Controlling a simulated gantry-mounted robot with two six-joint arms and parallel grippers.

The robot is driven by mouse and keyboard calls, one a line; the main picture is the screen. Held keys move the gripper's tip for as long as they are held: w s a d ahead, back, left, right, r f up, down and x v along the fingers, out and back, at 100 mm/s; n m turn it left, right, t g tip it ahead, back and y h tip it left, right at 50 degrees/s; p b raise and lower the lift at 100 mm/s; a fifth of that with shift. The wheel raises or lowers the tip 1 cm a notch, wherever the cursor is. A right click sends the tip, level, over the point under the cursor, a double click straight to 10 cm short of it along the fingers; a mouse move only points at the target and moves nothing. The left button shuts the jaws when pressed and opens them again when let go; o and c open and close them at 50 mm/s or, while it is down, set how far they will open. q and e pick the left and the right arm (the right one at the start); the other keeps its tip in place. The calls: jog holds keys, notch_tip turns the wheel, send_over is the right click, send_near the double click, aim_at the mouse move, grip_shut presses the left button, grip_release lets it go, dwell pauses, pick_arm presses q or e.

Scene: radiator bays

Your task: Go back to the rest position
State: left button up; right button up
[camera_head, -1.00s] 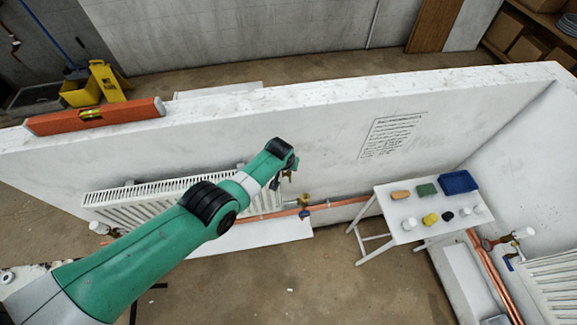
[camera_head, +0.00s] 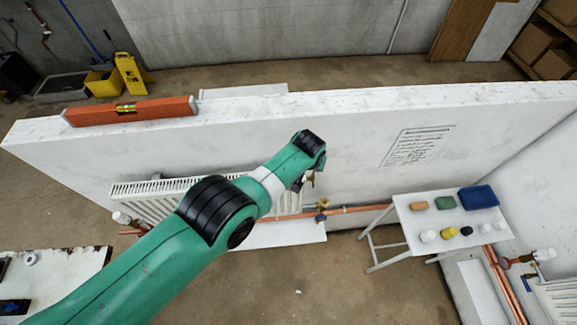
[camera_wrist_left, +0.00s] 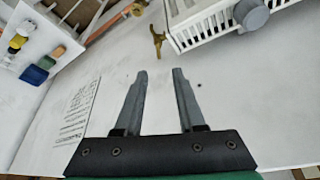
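My green left arm (camera_head: 150,265) reaches in from the lower left of the head view, across the front of the white partition wall (camera_head: 345,130). Its wrist end is in front of the wall, to the right of the radiator (camera_head: 150,205), and the gripper there is small and mostly hidden. In the left wrist view my left gripper (camera_wrist_left: 160,75) has its two grey fingers apart with nothing between them. The radiator (camera_wrist_left: 215,25) and a brass valve (camera_wrist_left: 157,42) are beyond the fingertips. My right gripper is in neither view.
A small white table (camera_head: 402,212) with sponges and small pots stands right of the arm. Copper pipes (camera_head: 355,209) run low along the wall. An orange spirit level (camera_head: 130,110) lies on the wall top. A worktop (camera_head: 70,275) shows at lower left.

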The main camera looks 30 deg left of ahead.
pick_arm(q)
jog(key=shift+s+d+r, duration=0.15)
jog(key=shift+r, duration=0.15)
